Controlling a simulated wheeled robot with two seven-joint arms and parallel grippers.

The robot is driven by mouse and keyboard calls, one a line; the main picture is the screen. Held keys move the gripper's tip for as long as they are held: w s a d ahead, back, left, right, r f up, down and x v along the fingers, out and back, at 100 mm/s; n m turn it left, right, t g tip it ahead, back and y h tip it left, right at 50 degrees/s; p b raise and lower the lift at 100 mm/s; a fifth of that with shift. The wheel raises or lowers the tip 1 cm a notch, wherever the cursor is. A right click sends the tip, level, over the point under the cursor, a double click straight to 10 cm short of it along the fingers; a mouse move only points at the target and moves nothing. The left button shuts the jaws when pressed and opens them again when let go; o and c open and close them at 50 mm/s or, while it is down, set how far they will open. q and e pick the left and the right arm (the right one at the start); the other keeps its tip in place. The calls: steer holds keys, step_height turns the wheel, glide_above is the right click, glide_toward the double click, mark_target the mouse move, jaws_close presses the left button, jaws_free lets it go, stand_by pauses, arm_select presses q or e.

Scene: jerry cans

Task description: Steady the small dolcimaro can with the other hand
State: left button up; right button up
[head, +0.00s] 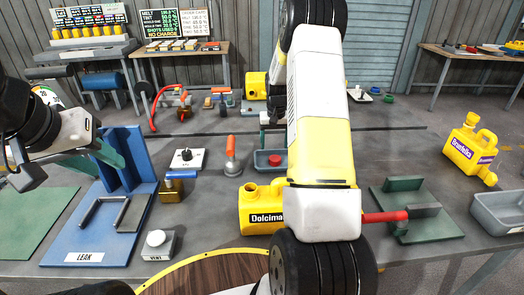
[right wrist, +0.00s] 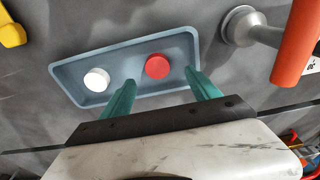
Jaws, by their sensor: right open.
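The yellow dolcimaro can (head: 261,215) stands on the table near the front middle in the head view. My right arm hides its right part and the end of its label. A yellow piece at the upper left of the right wrist view (right wrist: 12,30) looks like part of this can. My left gripper (head: 97,163) is open and empty by the blue stand, well left of the can. My right gripper (right wrist: 160,92) is open and empty over the grey-blue tray; my own arm mostly hides it in the head view. Neither gripper touches the can.
The tray (right wrist: 120,92) holds a white cap (right wrist: 97,80) and a red cap (right wrist: 157,67). An orange-handled tool (head: 231,150) stands left of it. The blue LEAK stand (head: 100,240) is at left, a green fixture (head: 420,222) at right, and a Bruxella can (head: 470,150) at far right.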

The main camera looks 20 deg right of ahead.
mark_target(275, 158)
steer(key=shift+f, duration=0.15)
steer(key=shift+w+d+f, duration=0.1)
steer(key=shift+w+f, duration=0.1)
steer(key=shift+f, duration=1)
steer(key=shift+w+d+f, duration=0.1)
steer(key=shift+f, duration=0.75)
steer(key=shift+w+d+f, duration=0.15)
steer(key=shift+f, duration=0.75)
steer(key=shift+w+d+f, duration=0.1)
steer(key=shift+f, duration=0.75)
steer(key=c, duration=1.4)
